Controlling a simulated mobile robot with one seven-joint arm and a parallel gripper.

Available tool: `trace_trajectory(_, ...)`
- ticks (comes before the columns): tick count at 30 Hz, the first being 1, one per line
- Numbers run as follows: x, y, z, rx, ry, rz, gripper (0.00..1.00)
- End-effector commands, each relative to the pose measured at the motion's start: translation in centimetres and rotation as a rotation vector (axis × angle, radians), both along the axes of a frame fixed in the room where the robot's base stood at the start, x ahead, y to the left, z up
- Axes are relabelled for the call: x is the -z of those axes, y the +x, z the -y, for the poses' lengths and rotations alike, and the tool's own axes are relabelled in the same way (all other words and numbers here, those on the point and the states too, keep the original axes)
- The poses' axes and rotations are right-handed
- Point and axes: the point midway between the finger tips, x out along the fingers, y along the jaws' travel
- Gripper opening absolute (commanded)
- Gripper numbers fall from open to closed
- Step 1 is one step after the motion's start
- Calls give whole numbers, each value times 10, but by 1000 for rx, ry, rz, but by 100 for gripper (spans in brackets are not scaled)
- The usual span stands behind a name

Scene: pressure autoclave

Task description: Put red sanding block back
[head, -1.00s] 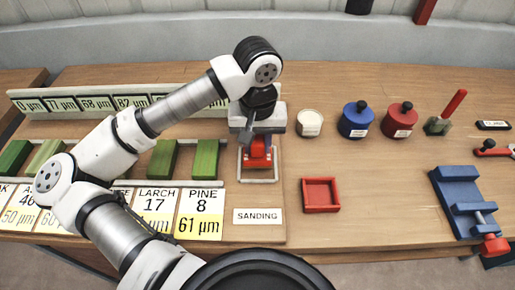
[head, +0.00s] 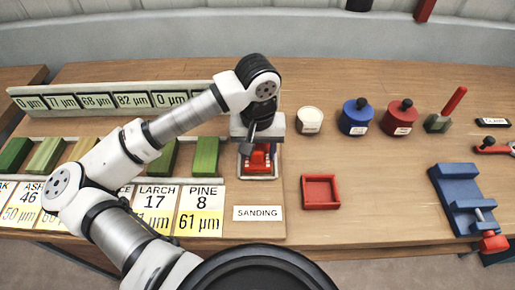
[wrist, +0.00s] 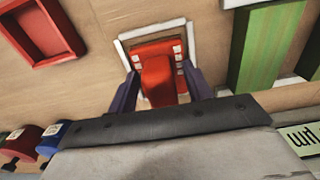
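The red sanding block (head: 258,163) sits inside the white frame (head: 258,178) on the sanding board, above the SANDING label. In the wrist view the block (wrist: 147,52) shows its raised red handle and pale patches at its corners. My gripper (wrist: 160,72) is open, with one dark blue finger on each side of the handle and a small gap visible on both sides. In the head view my gripper (head: 259,148) is over the block and partly hides it. The empty red tray (head: 320,192) lies on the table to the right of the sanding board.
Green wood blocks (head: 205,157) stand left of the frame, behind the number cards (head: 200,208). A white cup (head: 310,120), a blue pot (head: 356,117) and a red pot (head: 400,118) stand behind the tray. A blue vise (head: 458,200) is at right. Table around the tray is clear.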

Motion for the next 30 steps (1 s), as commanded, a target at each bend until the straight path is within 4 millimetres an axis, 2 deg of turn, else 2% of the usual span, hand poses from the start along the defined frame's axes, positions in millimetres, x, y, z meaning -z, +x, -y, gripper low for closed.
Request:
trace_trajectory(11, -9, 1, 0, 0, 2, 2, 50)
trace_trajectory(24, -99, 0, 0, 0, 1, 3, 50)
trace_trajectory(30, -120, 0, 0, 0, 1, 0, 50)
